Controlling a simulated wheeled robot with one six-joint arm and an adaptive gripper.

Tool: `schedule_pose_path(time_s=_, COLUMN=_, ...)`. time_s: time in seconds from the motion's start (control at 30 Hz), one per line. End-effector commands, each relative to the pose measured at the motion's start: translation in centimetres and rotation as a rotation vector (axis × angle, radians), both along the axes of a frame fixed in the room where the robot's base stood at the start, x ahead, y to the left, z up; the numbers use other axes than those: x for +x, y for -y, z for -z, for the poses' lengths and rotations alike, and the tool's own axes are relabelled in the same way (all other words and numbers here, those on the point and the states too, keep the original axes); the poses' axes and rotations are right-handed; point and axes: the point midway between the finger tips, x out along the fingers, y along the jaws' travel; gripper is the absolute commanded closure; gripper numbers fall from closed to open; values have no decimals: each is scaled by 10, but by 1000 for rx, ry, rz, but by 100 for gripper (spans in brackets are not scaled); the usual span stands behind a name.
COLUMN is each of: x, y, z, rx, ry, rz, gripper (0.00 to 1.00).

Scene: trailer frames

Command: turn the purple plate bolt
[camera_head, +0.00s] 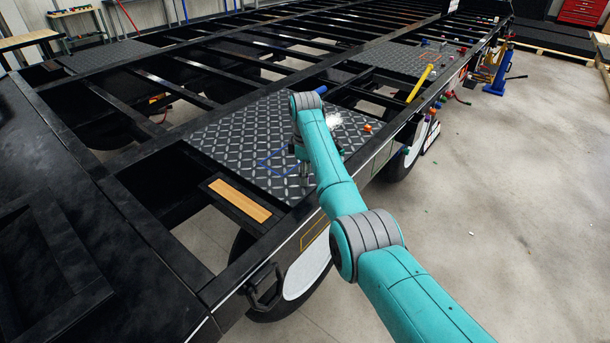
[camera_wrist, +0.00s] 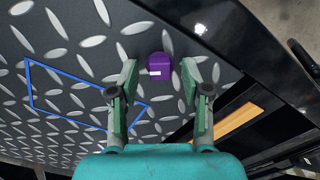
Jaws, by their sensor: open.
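In the head view my gripper (camera_head: 304,168) points down at the same plate (camera_head: 240,133), and the bolt is hidden behind my arm.
A blue outline (camera_head: 280,160) is marked on the plate. An orange piece (camera_head: 368,127) sits at its right side. A wooden strip (camera_head: 240,201) lies on the black trailer frame (camera_head: 245,265). A yellow bar (camera_head: 420,83) and several small coloured pieces lie farther along. Open gaps lie between the beams.

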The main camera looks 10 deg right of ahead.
Motion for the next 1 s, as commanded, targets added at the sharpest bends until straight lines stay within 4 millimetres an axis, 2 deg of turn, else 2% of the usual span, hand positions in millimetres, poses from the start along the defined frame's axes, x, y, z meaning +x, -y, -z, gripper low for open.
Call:
schedule_pose_path(time_s=0.37, x=0, y=0, z=7, rx=0, ry=1, rz=0, gripper=52)
schedule_pose_path(time_s=0.4, x=0, y=0, z=7, rx=0, ry=1, rz=0, gripper=55)
schedule_pose_path(time_s=0.5, x=0, y=0, z=7, rx=0, ry=1, rz=0, gripper=80)
schedule_pose_path(time_s=0.6, x=0, y=0, z=7, rx=0, ry=1, rz=0, gripper=100)
schedule_pose_path(time_s=1.0, x=0, y=0, z=7, rx=0, ry=1, rz=46, gripper=100)
